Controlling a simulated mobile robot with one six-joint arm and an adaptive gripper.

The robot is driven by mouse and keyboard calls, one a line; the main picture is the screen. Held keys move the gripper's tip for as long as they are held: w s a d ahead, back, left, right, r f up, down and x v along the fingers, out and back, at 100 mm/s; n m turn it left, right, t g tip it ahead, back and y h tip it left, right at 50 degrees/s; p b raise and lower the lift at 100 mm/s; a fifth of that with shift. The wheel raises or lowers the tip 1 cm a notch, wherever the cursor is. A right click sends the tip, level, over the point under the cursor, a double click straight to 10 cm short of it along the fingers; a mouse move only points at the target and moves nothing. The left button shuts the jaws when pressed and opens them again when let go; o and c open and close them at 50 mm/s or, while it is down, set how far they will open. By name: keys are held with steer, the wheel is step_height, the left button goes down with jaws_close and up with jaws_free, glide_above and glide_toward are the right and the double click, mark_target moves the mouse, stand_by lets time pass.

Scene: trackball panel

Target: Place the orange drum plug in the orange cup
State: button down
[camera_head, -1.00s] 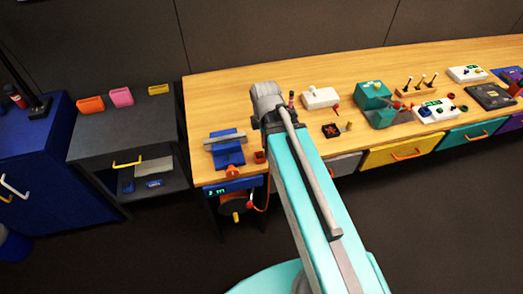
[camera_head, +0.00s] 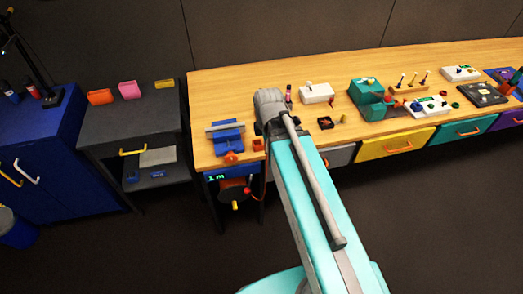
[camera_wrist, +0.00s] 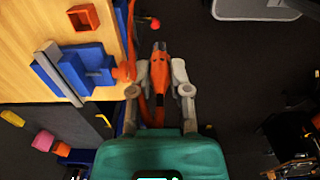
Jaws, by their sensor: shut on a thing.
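In the wrist view my gripper (camera_wrist: 161,84) is shut on an orange plug-like piece (camera_wrist: 158,72) with a dark tip, which I take for the drum plug. An orange cord runs beside it. They are past the bench edge, with dark floor behind. A small square orange open cup (camera_wrist: 82,17) stands on the wooden bench; in the head view it (camera_head: 258,144) is right of the blue vise. Another orange open container (camera_head: 100,97) stands on the grey cabinet at left. In the head view my arm hides my gripper.
A blue vise (camera_head: 227,138) sits at the bench's left end, close to the small orange cup. A drum (camera_head: 234,190) is below the bench there. A pink container (camera_head: 129,90) stands on the grey cabinet (camera_head: 145,108). Several devices fill the bench's right side.

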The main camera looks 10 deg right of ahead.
stand_by(0.4)
steer(key=shift+w+a+f+b, duration=0.1)
steer(key=shift+w+f+b, duration=1.4)
steer(key=shift+w, duration=0.7)
steer(key=shift+w+f+b, duration=1.5)
steer(key=shift+w+b, duration=0.05)
steer(key=shift+w, duration=0.65)
steer(key=shift+w+a+f+b, duration=0.1)
steer(key=shift+w+f+b, duration=1.4)
steer(key=shift+w, duration=0.7)
steer(key=shift+w+f+b, duration=0.5)
steer(key=shift+f+b, duration=0.2)
steer(key=shift+s+f+b, duration=0.1)
steer(key=shift+f+b, duration=1.2)
steer(key=shift+f, duration=0.05)
steer(key=shift+f, duration=0.1)
steer(key=c, duration=0.6)
jaws_free()
steer(key=shift+r, duration=0.2)
